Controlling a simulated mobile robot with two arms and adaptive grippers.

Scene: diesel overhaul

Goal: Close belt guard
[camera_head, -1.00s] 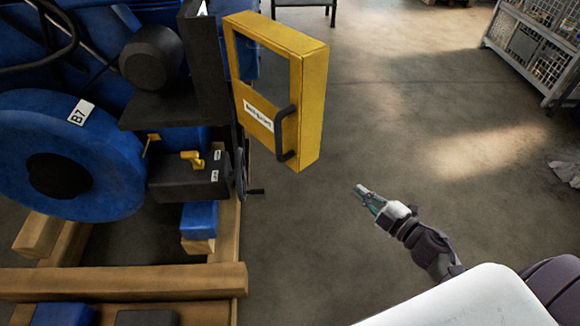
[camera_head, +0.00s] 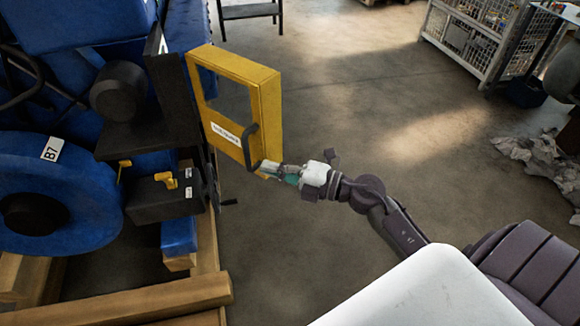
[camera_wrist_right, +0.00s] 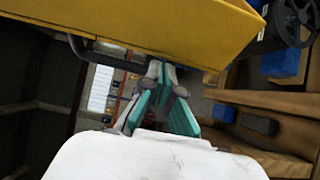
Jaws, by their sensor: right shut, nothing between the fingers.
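The yellow belt guard (camera_head: 262,108) is a framed door with a window, a white label and a dark handle (camera_head: 248,148). It stands swung out to the right of the blue engine. My right gripper (camera_head: 262,169) is shut and empty at the lower end of the handle, near the guard's bottom edge. In the right wrist view the shut fingertips (camera_wrist_right: 160,66) are just below the guard (camera_wrist_right: 150,30), beside the dark handle bar (camera_wrist_right: 105,58). I cannot tell whether they touch it. My left gripper is not in view.
The blue engine with a round blue housing (camera_head: 60,190) stands at left on wooden beams (camera_head: 130,303). A small crank (camera_head: 228,202) sticks out below the guard. A wire cage (camera_head: 480,35) and crumpled cloth (camera_head: 540,160) lie at right. The floor between is clear.

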